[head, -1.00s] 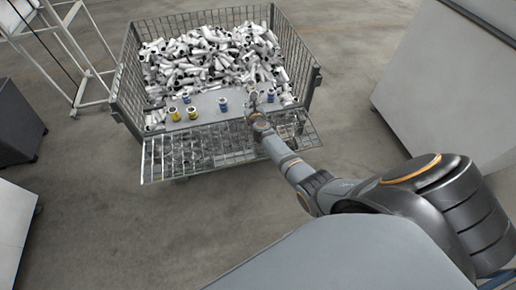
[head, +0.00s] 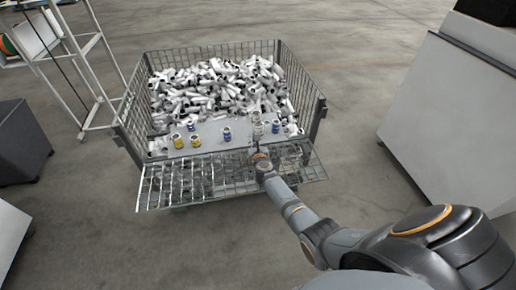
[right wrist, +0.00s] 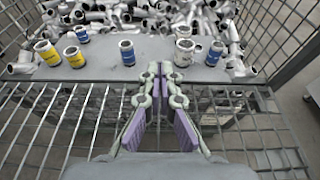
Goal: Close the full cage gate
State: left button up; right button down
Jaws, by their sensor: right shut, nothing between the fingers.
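The wire-mesh cage (head: 316,120) is heaped with pale pipe fittings. Its front mesh gate (head: 160,190) is folded down, sloping out toward me. The gate also shows in the right wrist view (right wrist: 50,125), below the fingers. My right gripper (head: 257,147) is shut and empty, above the gate near its hinge side, right of the middle. In the right wrist view its fingertips (right wrist: 160,68) are together, pointing at the front edge of the grey board. Whether they touch the mesh I cannot tell. My left gripper is not in view.
A grey board (head: 212,136) at the cage's front carries yellow (head: 178,141), blue (head: 227,134) and pale cans. A white frame rack (head: 85,50) stands left, a dark box (head: 22,145) below it, and a large grey cabinet (head: 440,110) right. Floor before the gate is clear.

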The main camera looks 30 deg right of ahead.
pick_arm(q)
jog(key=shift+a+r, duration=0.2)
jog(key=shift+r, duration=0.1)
pick_arm(e)
jog(key=s+a+f, duration=0.1)
jog(key=s+a, duration=0.1)
jog(key=s, duration=0.6)
jog(key=shift+s+a+f, duration=0.15)
jog(key=shift+s+f, duration=0.05)
jog(key=shift+f, duration=0.2)
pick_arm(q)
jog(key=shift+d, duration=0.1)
